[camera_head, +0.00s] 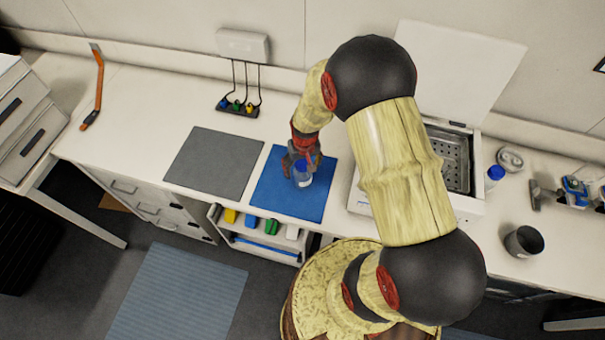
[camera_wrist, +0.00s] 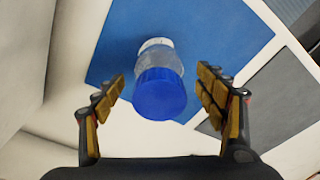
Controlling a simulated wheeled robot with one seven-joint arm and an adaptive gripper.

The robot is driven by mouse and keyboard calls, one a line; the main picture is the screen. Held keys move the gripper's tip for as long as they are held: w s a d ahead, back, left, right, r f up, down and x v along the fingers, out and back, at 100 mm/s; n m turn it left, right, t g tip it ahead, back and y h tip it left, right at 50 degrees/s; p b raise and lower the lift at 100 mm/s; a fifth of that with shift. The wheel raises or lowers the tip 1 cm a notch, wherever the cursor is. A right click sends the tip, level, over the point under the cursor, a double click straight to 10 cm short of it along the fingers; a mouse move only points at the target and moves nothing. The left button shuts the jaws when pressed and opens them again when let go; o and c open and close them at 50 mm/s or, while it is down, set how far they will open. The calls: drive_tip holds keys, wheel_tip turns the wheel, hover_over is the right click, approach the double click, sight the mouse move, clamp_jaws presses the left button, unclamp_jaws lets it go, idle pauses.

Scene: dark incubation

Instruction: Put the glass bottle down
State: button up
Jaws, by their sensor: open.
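The glass bottle (camera_head: 302,178) is clear with a blue cap and stands on the blue mat (camera_head: 290,205) on the bench. In the wrist view the bottle's blue cap (camera_wrist: 159,94) shows between my fingers, with its clear body beyond it over the blue mat (camera_wrist: 215,35). My gripper (camera_head: 302,160) is at the bottle, seen from above in the head view. In the wrist view my gripper (camera_wrist: 163,100) is open, with a gap between each finger and the bottle. My fingers partly cover the bottle in the head view.
A grey mat (camera_head: 213,163) lies left of the blue mat. To the right stand an open-lidded bath (camera_head: 448,155), another blue-capped bottle (camera_head: 494,176) and a dark cup (camera_head: 523,241). A shelf cart (camera_head: 260,240) with coloured items is below the bench edge. The left bench is mostly clear.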

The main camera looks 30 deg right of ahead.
drive_tip(key=f, duration=0.3)
drive_tip(key=shift+w, duration=0.2)
drive_tip(key=shift+r, duration=0.15)
drive_tip(key=c, duration=1.8)
drive_tip(key=shift+d+r, duration=0.1)
drive_tip(key=shift+r, duration=0.05)
drive_tip(key=shift+w+r, duration=0.1)
drive_tip(key=shift+r, duration=0.1)
wheel_tip(320, 180, up, 2)
drive_tip(key=shift+r, duration=0.15)
drive_tip(key=s+a+r, duration=0.2)
drive_tip(key=s+r, duration=0.8)
drive_tip(key=s, duration=0.4)
drive_tip(key=shift+a+b, duration=0.3)
drive_tip(key=shift+b, duration=0.15)
